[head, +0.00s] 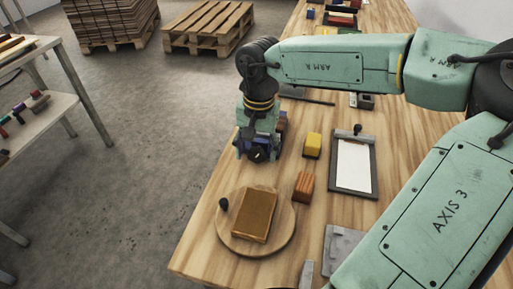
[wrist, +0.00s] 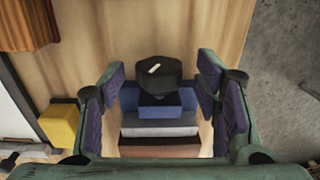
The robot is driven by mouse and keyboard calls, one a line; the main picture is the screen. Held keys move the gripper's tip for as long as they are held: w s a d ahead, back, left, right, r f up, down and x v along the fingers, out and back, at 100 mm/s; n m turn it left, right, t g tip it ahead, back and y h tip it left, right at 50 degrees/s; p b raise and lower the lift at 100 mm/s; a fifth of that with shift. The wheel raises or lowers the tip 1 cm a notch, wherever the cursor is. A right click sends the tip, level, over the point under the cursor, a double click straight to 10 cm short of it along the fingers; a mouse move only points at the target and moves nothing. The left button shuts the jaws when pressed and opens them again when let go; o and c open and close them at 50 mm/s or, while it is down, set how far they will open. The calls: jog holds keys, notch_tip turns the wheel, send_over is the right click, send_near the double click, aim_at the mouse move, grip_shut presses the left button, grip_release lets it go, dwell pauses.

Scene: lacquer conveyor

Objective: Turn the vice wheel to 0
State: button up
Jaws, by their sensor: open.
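The vice is a blue and grey body with a brown strip (wrist: 160,129); it stands on the wooden table. Its black wheel (wrist: 150,72) has a short white mark on top and sits at the vice's far end in the wrist view. In the head view the dark wheel (head: 258,155) shows low at my gripper. In the head view my gripper (head: 256,147) points down and hides much of the vice. No number scale is readable.
A yellow block (head: 312,145) stands right of the vice. An orange-brown block (head: 304,187) and a round board (head: 228,236) bearing a brown slab (head: 255,214) are nearer. A clipboard (head: 374,180) lies further right. The table's left edge is close to the vice.

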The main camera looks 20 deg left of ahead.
jog(key=shift+f, duration=0.35)
jog(key=shift+c, duration=0.3)
jog(key=c, duration=1.1)
